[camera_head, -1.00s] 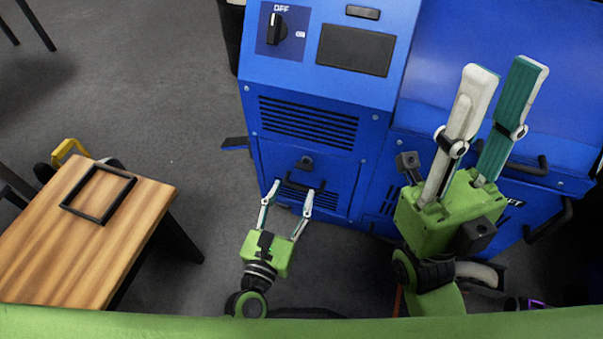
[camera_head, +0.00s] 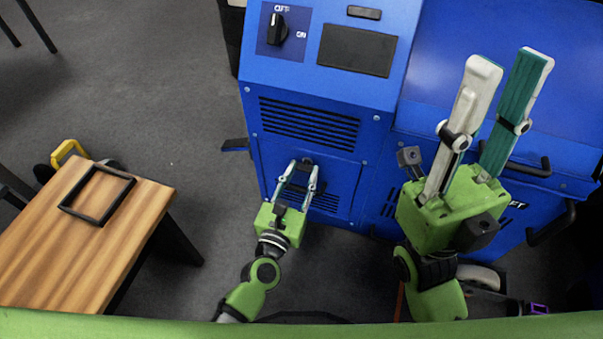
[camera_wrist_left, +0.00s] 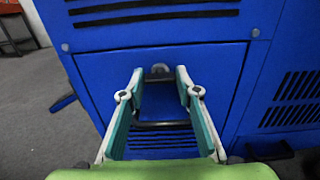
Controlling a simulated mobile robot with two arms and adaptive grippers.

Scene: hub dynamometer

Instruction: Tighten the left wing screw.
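A small dark knob-like fastener, seemingly the left wing screw (camera_wrist_left: 160,72), sits at the top of a blue panel (camera_wrist_left: 218,70) on the machine front. Its wings are too small to make out. My left gripper (camera_head: 304,167) is open, its two fingers pointing at the panel. In the left wrist view the fastener shows between the fingertips (camera_wrist_left: 160,78); I cannot tell whether they touch it. In the head view the fastener is partly covered by the fingertips. My right gripper (camera_head: 511,62) is open and empty, raised in front of the machine's right part.
A black bar handle (camera_wrist_left: 163,126) crosses the panel below the fastener. The blue machine (camera_head: 250,85) has a rotary OFF/ON switch (camera_head: 277,30) and a dark screen (camera_head: 356,50). A wooden table (camera_head: 60,255) with a black frame (camera_head: 97,195) stands left. Grey floor lies between.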

